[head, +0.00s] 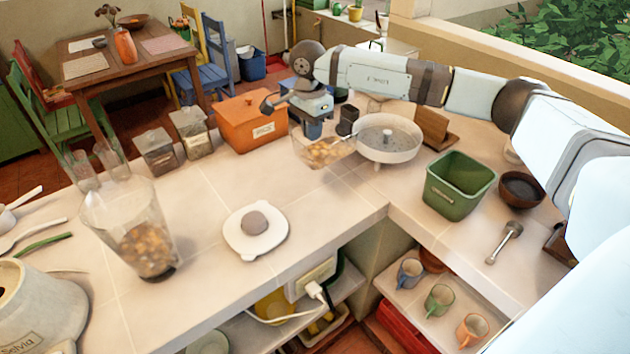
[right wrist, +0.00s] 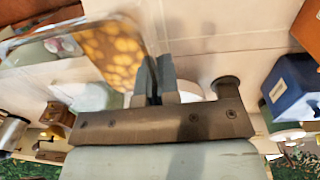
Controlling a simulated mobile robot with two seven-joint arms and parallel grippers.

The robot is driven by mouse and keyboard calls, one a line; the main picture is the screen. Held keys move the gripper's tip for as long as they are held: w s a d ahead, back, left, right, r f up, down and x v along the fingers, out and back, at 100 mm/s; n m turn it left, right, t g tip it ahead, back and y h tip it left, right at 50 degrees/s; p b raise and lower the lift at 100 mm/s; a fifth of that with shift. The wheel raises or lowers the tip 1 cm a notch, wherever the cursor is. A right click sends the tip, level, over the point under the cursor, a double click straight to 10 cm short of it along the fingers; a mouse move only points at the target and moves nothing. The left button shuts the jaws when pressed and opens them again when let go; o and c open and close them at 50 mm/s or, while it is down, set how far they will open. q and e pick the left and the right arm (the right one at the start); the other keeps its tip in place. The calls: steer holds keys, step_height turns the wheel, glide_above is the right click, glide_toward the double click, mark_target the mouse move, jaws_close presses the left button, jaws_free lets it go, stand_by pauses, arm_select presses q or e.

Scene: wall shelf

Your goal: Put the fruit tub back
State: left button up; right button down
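The fruit tub (head: 325,151) is a clear tub with orange-brown pieces in it, at the far side of the counter, left of a white round dish. My right gripper (head: 318,128) is above its far side. In the right wrist view the tub (right wrist: 110,45) fills the upper left. There the fingers (right wrist: 160,85) are close together at the tub's wall and look shut on it. I cannot tell whether the tub's base touches the counter. My left gripper is not in view.
The white round dish (head: 388,150) stands close right of the tub, an orange box (head: 245,124) to its left. A green bin (head: 458,187), a clear jug (head: 130,215) and a white lid (head: 255,238) stand on the counter.

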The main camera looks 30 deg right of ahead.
glide_above(313, 189)
step_height(313, 189, down, 10)
steer(key=shift+w+r+p, duration=0.15)
steer(key=shift+r+p, duration=0.1)
steer(key=shift+p, duration=0.15)
steer(key=shift+f, duration=2.55)
steer(key=shift+f, duration=0.2)
steer(key=c, duration=1.4)
jaws_free()
steer(key=shift+o, duration=0.2)
steer(key=shift+r, duration=0.1)
